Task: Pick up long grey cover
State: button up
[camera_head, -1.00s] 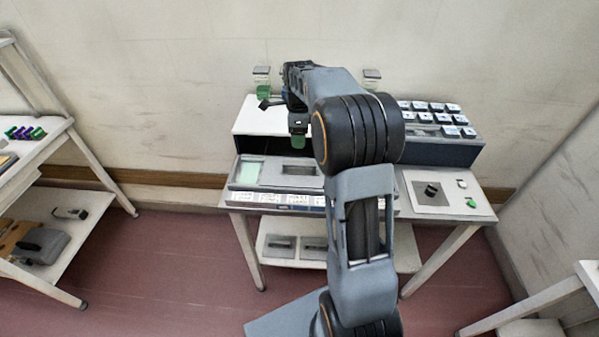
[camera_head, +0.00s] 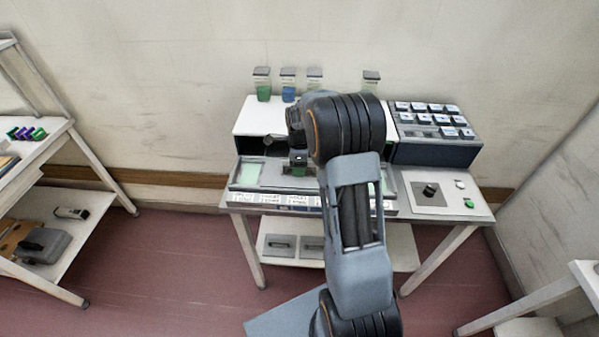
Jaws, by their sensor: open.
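The long grey cover (camera_head: 271,176) lies flat in the long tray (camera_head: 237,189) along the front of the work table. Its left part shows; my gripper and arm hide the middle and much of the right. My gripper (camera_head: 298,170) points down just over the cover, with green showing at its tip. It is open. Whether the fingers touch the cover cannot be told from this view.
A white housing (camera_head: 262,118) stands behind the tray, with several jars (camera_head: 263,85) on top. A block with several buttons (camera_head: 434,148) stands at the right. A shelf (camera_head: 92,165) stands at the far left.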

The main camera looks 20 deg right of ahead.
jog(key=shift+f, duration=0.1)
grip_shut()
dwell(0.5)
